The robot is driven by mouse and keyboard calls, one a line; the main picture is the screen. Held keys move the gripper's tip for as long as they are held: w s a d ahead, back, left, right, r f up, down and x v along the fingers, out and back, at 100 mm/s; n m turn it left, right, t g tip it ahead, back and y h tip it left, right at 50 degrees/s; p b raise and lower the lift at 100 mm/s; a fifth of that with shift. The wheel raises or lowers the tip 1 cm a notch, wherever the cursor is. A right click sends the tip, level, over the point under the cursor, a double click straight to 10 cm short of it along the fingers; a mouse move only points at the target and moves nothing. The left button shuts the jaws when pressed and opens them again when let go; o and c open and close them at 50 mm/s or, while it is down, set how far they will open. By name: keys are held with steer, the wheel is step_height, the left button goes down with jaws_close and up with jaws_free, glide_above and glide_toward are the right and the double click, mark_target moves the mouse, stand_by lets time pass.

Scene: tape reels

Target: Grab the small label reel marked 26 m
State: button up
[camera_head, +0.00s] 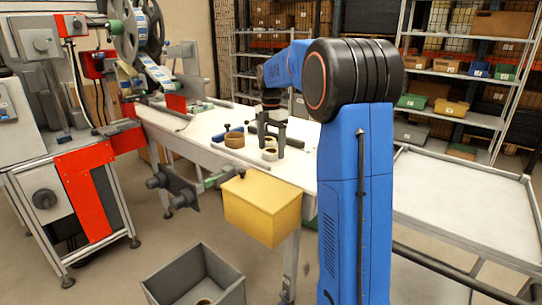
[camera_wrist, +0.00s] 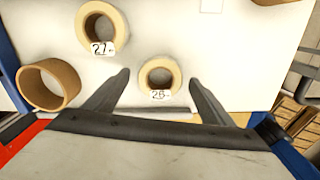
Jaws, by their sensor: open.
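The small label reel marked 26 (camera_wrist: 160,75) is a cream ring lying flat on the white table, its tag facing the wrist camera. In the wrist view it lies just beyond and between the fingertips of my gripper (camera_wrist: 160,79), which is open and empty. A larger cream reel marked 27 (camera_wrist: 102,27) lies up and to the left of it, outside the fingers. In the head view my gripper (camera_head: 268,148) hangs over the table, close to the reels. A cream reel (camera_head: 270,154) shows beside the fingers there, its tag not readable.
A brown cardboard ring (camera_wrist: 50,85) stands left of my gripper in the wrist view. The white table (camera_head: 215,152) has free room around the reels. A yellow bin (camera_head: 262,208) hangs at its front edge; a grey bin (camera_head: 190,282) sits on the floor. A labelling machine stands left.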

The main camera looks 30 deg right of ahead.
steer(key=shift+f, duration=0.5)
steer(key=c, duration=1.1)
steer(key=shift+c, duration=0.2)
steer(key=shift+r, duration=0.1)
